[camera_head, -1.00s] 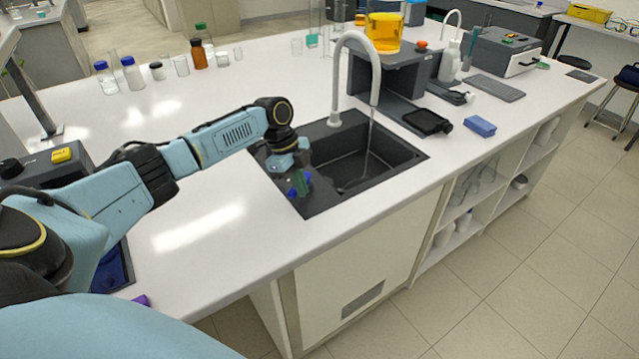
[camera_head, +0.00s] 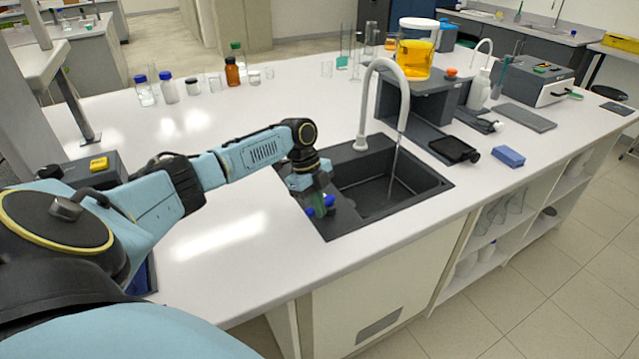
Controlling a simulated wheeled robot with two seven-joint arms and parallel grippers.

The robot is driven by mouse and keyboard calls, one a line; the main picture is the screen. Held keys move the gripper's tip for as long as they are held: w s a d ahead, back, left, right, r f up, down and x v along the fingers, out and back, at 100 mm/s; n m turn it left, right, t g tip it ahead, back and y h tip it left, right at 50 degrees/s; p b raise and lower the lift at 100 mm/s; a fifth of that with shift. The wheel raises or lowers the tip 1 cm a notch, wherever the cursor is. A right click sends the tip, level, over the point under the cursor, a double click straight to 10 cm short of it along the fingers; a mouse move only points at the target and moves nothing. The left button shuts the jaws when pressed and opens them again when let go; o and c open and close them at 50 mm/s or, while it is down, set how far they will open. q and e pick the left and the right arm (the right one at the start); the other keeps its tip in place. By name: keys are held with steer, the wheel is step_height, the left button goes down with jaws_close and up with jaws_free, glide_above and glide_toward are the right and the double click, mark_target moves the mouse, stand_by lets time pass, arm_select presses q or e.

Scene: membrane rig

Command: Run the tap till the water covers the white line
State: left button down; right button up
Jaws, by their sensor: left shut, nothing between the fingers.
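The white curved tap (camera_head: 384,66) stands behind the dark sink (camera_head: 430,188) in the white bench. A thin stream of water (camera_head: 393,168) falls from its spout into the basin. The basin floor looks dark; I cannot make out a water level or a white line. My left gripper (camera_head: 320,208) points down over the left end of the sink, left of the stream. It is shut and empty. Small blue and green parts show at its tips; I cannot tell exactly what they are. My right gripper is not in view.
A container of yellow liquid (camera_head: 415,55) stands on a dark grey stand (camera_head: 432,107) behind the tap. A blue block (camera_head: 509,156) and a black tray (camera_head: 454,150) lie right of the sink. Several bottles and glasses line the back left.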

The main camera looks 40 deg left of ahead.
arm_select(q)
steer(key=d+p, duration=0.3)
steer(key=shift+s+d+r, duration=0.1)
steer(key=shift+d+r, duration=0.15)
steer(key=shift+d, duration=0.15)
steer(key=v, duration=0.9)
steer(key=shift+r+b, duration=0.25)
steer(key=shift+b, duration=0.15)
steer(key=shift+a, duration=0.1)
